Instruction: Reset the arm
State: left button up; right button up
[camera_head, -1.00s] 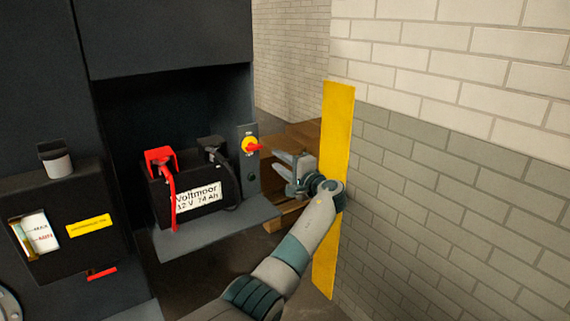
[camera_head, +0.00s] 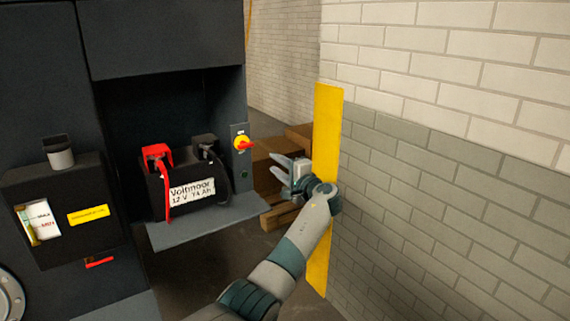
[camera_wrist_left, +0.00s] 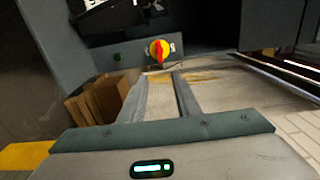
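My left arm comes in from the bottom of the head view and reaches up to the right. Its left gripper (camera_head: 284,165) is in front of the wooden crates, right of the red-and-yellow rotary switch (camera_head: 243,143), and apart from it. In the left wrist view the two fingers of the left gripper (camera_wrist_left: 162,82) stand apart with nothing between them. The switch (camera_wrist_left: 159,50) shows just beyond the fingertips there, on its dark panel, without clear contact. My right gripper is in neither view.
A black battery (camera_head: 188,190) with red and black terminal covers sits on a grey shelf (camera_head: 215,222) in the dark chassis. Wooden crates (camera_head: 268,168) stand behind the gripper. A yellow strip (camera_head: 326,130) marks the brick wall's corner close to my left wrist.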

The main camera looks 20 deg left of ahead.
pick_arm(q)
jog(key=s+d+f+m+h, duration=0.1)
jog(key=s+f+h, duration=0.15)
jog(key=f, duration=0.95)
jog(key=s+d+f+m+h, duration=0.1)
jog(key=s+f+h, duration=0.15)
jog(key=f, duration=0.95)
jog(key=s+d+f+g+h, duration=0.1)
jog(key=s+f, duration=0.3)
jog(key=f, duration=0.3)
jog(key=s+d+f+h, duration=0.2)
jog(key=s+f, duration=0.2)
jog(key=f, duration=0.4)
jog(key=s+d+f+g+h, duration=0.1)
jog(key=s+f, duration=0.3)
jog(key=f, duration=0.3)
jog(key=s+d+f+n+g+h, duration=0.1)
jog(key=s+d+f+n+h, duration=0.1)
jog(key=s+f, duration=0.65)
jog(key=s+d+f+n+h, duration=0.15)
jog(key=s+f, duration=0.45)
jog(key=s, duration=0.6)
jog(key=s+d+f+n+g+h, duration=0.1)
jog(key=s+d+f+h, duration=0.15)
jog(key=s+f, duration=0.6)
jog(key=s+d+f+n, duration=0.1)
jog(key=s+n, duration=0.2)
jog(key=s, duration=1.3)
jog(key=shift+d+g+h, duration=0.15)
jog(key=shift+g+h, duration=0.25)
